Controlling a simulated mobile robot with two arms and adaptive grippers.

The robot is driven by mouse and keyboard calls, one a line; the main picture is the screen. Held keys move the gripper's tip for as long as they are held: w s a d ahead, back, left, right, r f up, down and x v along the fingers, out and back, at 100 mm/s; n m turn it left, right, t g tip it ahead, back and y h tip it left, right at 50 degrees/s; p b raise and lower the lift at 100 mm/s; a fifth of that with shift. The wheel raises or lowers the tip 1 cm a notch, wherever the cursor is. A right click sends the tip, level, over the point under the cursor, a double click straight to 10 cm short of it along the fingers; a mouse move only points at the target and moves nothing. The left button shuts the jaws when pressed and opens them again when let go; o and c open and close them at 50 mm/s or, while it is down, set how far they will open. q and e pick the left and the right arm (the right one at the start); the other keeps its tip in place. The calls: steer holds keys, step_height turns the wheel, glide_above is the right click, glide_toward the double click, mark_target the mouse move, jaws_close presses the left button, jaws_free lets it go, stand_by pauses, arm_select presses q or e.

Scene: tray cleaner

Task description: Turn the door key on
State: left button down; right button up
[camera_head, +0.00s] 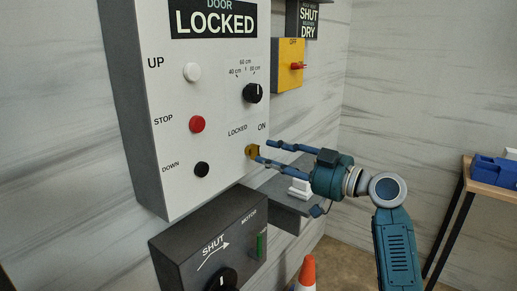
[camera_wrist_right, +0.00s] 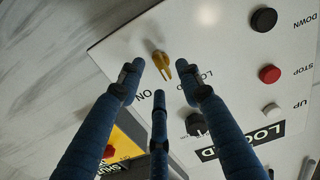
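The door key (camera_head: 252,151) is a small yellow piece at the lower right of the light grey control panel (camera_head: 178,120), between the words LOCKED and ON. My right gripper (camera_head: 265,151) is at the panel's right side with its fingers pointing left at the key. In the right wrist view the key (camera_wrist_right: 162,64) shows ahead of the spread blue fingers (camera_wrist_right: 160,75), with bare space on both sides of it. The gripper is open and holds nothing. Whether a fingertip touches the key or panel I cannot tell. My left gripper is not in view.
The panel carries a white button (camera_head: 192,72), a red button (camera_head: 197,124), a black button (camera_head: 202,169) and a black dial (camera_head: 253,93). A yellow switch box (camera_head: 287,75) is right of it. A dark box (camera_head: 200,240) sits below. An orange cone (camera_head: 307,272) stands lower down.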

mark_target(259, 152)
steer(key=shift+p+x, duration=0.45)
steer(key=shift+x, duration=1.9)
steer(key=shift+c, duration=0.3)
jaws_close()
